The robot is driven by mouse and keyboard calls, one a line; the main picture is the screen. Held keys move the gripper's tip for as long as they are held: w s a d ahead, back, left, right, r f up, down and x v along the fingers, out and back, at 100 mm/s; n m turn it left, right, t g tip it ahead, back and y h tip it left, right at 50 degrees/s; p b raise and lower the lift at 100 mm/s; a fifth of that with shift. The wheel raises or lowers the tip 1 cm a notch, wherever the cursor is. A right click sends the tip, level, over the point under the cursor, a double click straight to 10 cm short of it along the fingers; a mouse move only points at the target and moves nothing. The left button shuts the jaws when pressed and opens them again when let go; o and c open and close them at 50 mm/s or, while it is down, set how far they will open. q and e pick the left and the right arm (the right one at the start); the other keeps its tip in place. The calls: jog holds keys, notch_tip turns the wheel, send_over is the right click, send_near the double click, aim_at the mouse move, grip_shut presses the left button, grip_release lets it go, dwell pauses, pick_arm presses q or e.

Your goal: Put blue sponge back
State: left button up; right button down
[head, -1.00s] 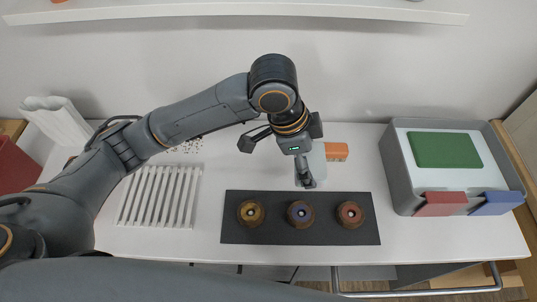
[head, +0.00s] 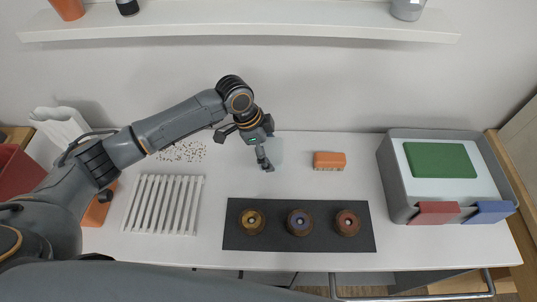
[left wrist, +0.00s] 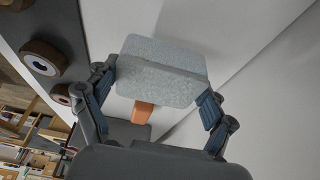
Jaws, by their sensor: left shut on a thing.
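My left gripper (head: 246,147) hangs over the back middle of the white table, fingers on both sides of a pale blue-grey sponge-like block (left wrist: 160,72). It is shut on this block. In the head view only a pale part of the block (head: 276,146) shows behind the finger. In the left wrist view the block fills the space between the fingers, with a groove across it. I cannot tell from the head view whether it touches the table. My right gripper is not in view.
An orange block (head: 329,160) lies right of the gripper. A grey bin (head: 394,181) with a green pad (head: 440,160) and red and blue parts stands right. A dark mat (head: 276,238) with three round knobs lies in front. A white slatted rack (head: 163,204) and crumbs (head: 182,151) lie left.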

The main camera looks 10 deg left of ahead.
pick_arm(q)
notch_tip(320, 180, down, 2)
jog(key=shift+a+f+p, duration=0.15)
jog(key=shift+p, duration=0.5)
jog(key=shift+f, duration=0.45)
jog(key=o, duration=1.1)
jog(key=b+v, duration=0.2)
jog(key=v, duration=1)
jog(key=shift+b, duration=0.35)
